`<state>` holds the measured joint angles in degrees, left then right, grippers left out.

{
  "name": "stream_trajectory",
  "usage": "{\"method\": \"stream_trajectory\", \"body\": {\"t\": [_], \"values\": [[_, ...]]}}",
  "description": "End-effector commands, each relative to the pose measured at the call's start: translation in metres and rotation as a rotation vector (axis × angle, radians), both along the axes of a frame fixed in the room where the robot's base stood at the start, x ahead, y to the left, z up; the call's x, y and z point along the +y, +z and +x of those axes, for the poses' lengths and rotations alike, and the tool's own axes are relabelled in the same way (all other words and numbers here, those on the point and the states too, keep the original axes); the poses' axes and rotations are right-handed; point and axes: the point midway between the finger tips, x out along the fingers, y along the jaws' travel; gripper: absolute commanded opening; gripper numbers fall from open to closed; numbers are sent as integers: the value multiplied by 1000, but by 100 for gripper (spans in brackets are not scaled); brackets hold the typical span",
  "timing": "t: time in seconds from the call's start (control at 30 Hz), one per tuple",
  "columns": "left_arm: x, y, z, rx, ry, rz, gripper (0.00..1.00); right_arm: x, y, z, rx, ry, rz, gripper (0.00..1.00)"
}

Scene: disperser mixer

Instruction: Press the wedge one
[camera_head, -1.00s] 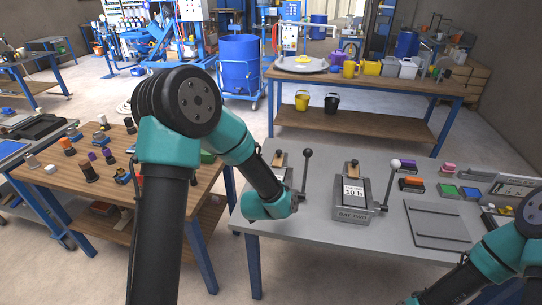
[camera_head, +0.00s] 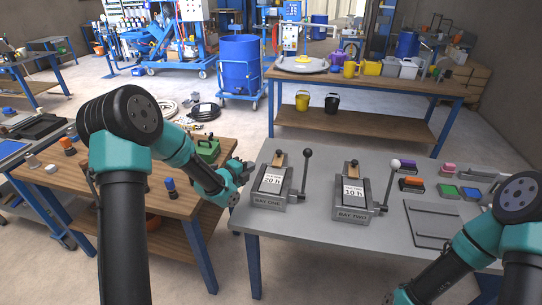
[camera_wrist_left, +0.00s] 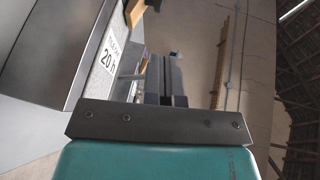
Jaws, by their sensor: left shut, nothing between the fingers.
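The BAY ONE fixture (camera_head: 268,203) stands on the grey table, with a "20 h" card (camera_head: 271,183), a tan wooden piece (camera_head: 279,158) at its back and a black-knobbed lever (camera_head: 306,168) on its right. The BAY TWO fixture (camera_head: 350,214) is to its right, with a "10 h" card (camera_head: 353,193), a tan piece (camera_head: 353,170) and a white-knobbed lever. My left gripper (camera_head: 247,168) is shut and empty, just left of BAY ONE. In the left wrist view the shut fingers (camera_wrist_left: 165,75) are beside the "20 h" card (camera_wrist_left: 108,52).
A wooden bench (camera_head: 180,205) at left holds a green box (camera_head: 207,149) and small bottles. A gap separates bench and grey table.

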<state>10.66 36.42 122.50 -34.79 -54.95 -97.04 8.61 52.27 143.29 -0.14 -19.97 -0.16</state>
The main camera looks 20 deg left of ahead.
Motion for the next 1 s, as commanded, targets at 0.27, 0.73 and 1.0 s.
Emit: {"method": "stream_trajectory", "body": {"t": [0.27,0.73,1.0], "values": [[-1,0,1,2,0,-1,0,0,0,0,0,0,0,43],[-22,-10,50,1,0,-2,0,0,0,0,0,0,0,43],[-40,-18,92,2,1,-2,0,0,0,0,0,0,0,43]]}}
